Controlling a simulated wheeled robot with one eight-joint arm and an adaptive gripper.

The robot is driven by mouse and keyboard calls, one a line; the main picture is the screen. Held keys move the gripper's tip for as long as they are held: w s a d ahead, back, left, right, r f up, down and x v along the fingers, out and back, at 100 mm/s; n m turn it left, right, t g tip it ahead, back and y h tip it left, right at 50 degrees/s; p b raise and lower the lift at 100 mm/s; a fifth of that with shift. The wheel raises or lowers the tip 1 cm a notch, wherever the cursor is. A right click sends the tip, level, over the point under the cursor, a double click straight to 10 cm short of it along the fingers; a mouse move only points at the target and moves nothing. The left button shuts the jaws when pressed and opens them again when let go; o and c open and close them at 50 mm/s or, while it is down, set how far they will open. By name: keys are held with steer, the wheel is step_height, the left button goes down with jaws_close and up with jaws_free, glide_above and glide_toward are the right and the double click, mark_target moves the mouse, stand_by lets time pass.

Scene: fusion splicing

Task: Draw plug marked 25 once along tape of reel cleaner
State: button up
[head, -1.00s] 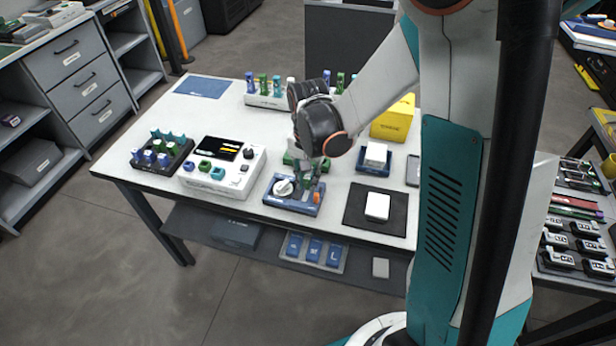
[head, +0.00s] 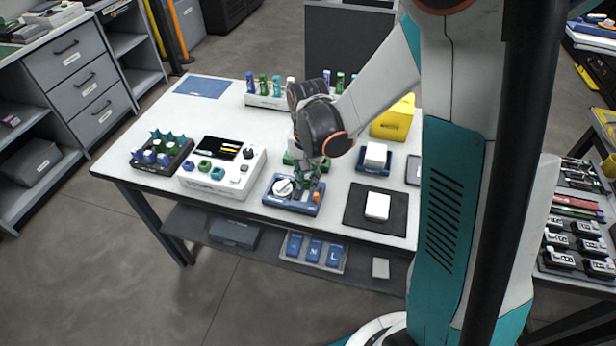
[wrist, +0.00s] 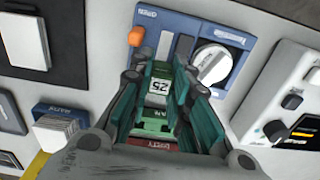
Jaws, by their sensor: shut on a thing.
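The plug marked 25 (wrist: 158,88) is green with a white label. My gripper (wrist: 163,80) is shut on it, with teal fingers on both sides. The reel cleaner (head: 275,203) is a blue unit with a white round reel (wrist: 212,62) and an orange tab (wrist: 136,36). In the wrist view, the plug's front end is near the cleaner's edge, by the grey strip beside the reel. I cannot tell whether it touches the tape. In the head view my gripper (head: 309,184) is low over the cleaner's right part and hides most of the plug.
A white instrument (head: 210,182) with knobs and a screen stands left of the cleaner. A black mat (head: 360,218) with a white box lies to the right. A yellow block (head: 393,122) stands farther back.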

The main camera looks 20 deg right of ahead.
steer(key=shift+s+a, duration=0.5)
steer(key=shift+s, duration=0.15)
steer(key=shift+s+a, duration=0.45)
steer(key=shift+s, duration=0.2)
stand_by(0.7)
steer(key=shift+r, duration=0.1)
steer(key=shift+r+p, duration=1.45)
steer(key=shift+r, duration=0.75)
steer(key=shift+w, duration=0.1)
